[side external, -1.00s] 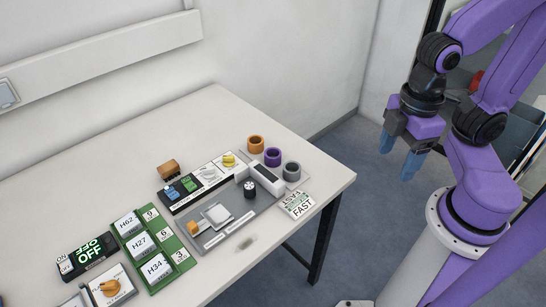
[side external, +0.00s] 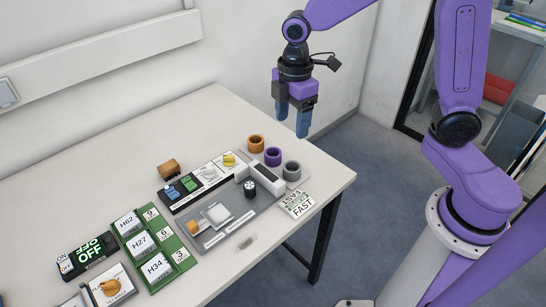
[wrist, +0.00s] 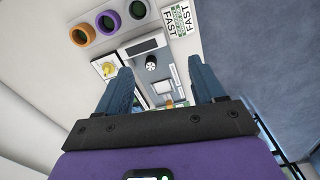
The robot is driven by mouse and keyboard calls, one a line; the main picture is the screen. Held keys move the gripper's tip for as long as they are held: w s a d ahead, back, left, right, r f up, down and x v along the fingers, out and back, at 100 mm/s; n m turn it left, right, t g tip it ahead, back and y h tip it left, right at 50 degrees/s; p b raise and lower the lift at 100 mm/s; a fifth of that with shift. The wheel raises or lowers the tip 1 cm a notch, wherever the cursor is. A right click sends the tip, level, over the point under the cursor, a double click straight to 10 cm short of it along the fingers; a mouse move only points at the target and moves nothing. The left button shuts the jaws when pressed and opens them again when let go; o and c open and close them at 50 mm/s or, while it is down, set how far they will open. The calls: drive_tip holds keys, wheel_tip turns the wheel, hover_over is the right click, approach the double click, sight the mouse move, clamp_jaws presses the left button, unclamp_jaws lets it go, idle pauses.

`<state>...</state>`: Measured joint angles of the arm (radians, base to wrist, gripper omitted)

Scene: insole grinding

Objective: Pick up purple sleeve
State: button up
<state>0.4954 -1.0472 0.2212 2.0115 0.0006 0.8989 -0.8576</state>
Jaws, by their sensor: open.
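The purple sleeve (side external: 272,157) is a short ring standing on the grey plate at the table's right side, between an orange sleeve (side external: 256,144) and a grey sleeve (side external: 292,171). In the wrist view the purple sleeve (wrist: 109,21) shows at the upper left, its hole facing me. My gripper (side external: 292,122) is open and empty, fingers pointing down, in the air above the sleeves and apart from them. In the wrist view my two blue fingers (wrist: 164,85) are spread wide, with the machine's grey plate visible between them.
A white block (side external: 266,180), a black knob (side external: 250,190) and a FAST card (side external: 298,205) are close by the sleeves. A switch panel with a yellow knob (side external: 229,160) lies to the left. The back of the table (side external: 205,115) is clear.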

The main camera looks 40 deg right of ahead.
drive_tip(key=w+d+f+n, duration=0.1)
drive_tip(key=w+d+f, duration=0.1)
drive_tip(key=w, duration=0.3)
drive_tip(key=w+d+f+n, duration=0.1)
drive_tip(key=w+d+f, duration=0.1)
drive_tip(key=w, duration=0.4)
hover_over(273, 152)
drive_tip(key=s+a, duration=0.2)
wheel_tip(273, 152, down, 12)
drive_tip(key=shift+w+r, duration=0.1)
drive_tip(key=shift+w+d+f, duration=0.1)
drive_tip(key=shift+d+f, duration=0.05)
drive_tip(key=shift+f, duration=1.25)
drive_tip(key=shift+w+d+f, duration=0.1)
drive_tip(key=shift+d+f, duration=0.05)
drive_tip(key=shift+f, duration=1.2)
drive_tip(key=c, duration=0.8)
